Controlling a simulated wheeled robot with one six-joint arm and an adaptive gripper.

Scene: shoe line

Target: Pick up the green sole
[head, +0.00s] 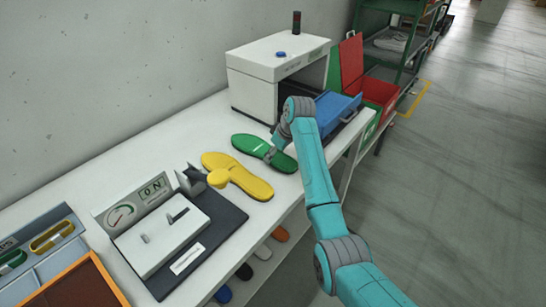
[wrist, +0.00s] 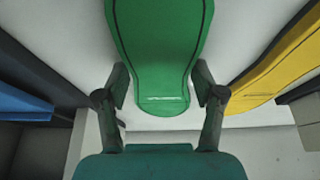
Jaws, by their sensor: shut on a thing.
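The green sole (head: 250,146) lies on the white bench, between the yellow sole and the white box machine in the head view. In the wrist view the green sole (wrist: 161,50) runs away from me between my two fingers. My gripper (wrist: 161,88) is shut on the near, narrower end of the sole, one finger on each side. In the head view my gripper (head: 272,156) is over the right part of the sole, and my arm hides some of it. I cannot tell whether the sole is lifted off the bench.
A yellow sole (head: 238,176) with a round yellow piece on it lies close by. A white machine (head: 275,72) with a blue tray (head: 336,110) stands behind. A gauge fixture (head: 168,232) stands to the left. Red (head: 379,91) and green bins are at the bench's far end.

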